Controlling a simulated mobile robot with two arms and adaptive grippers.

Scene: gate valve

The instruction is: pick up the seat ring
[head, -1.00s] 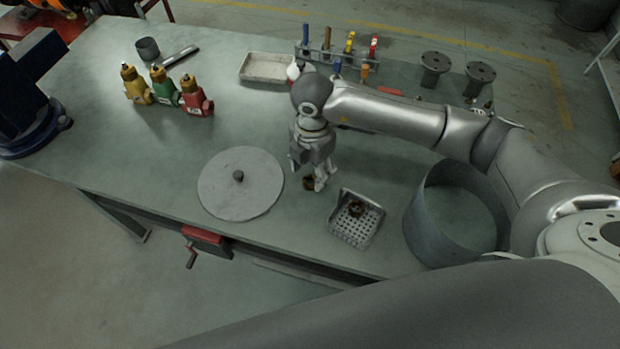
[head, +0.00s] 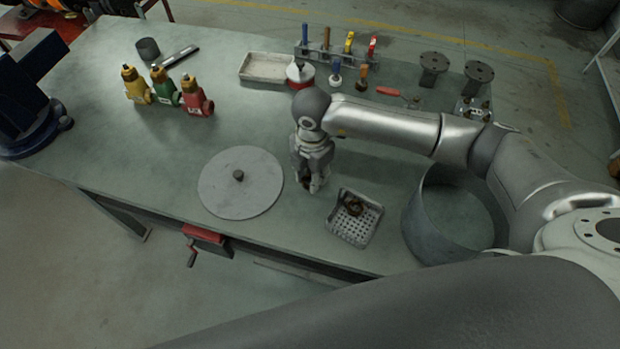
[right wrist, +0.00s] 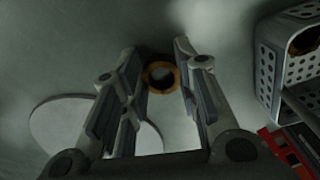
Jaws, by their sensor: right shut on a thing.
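The seat ring (right wrist: 161,76) is a small brass-coloured ring, seen in the right wrist view between the fingertips of my right gripper (right wrist: 163,70). In the head view my right gripper (head: 313,187) points down at the bench, between the round grey disc and the perforated tray. It is shut on the ring, which shows there only as a small dark patch at the fingers and is mostly hidden. I cannot tell whether the ring touches the bench. My left gripper is not in view.
A grey disc with a knob (head: 240,196) lies left of the gripper. A perforated tray (head: 346,232) holding a brass-coloured part stands to the right, beside a large open grey cylinder (head: 425,225). Three small valves (head: 165,90) and a tool rack (head: 340,55) stand farther back.

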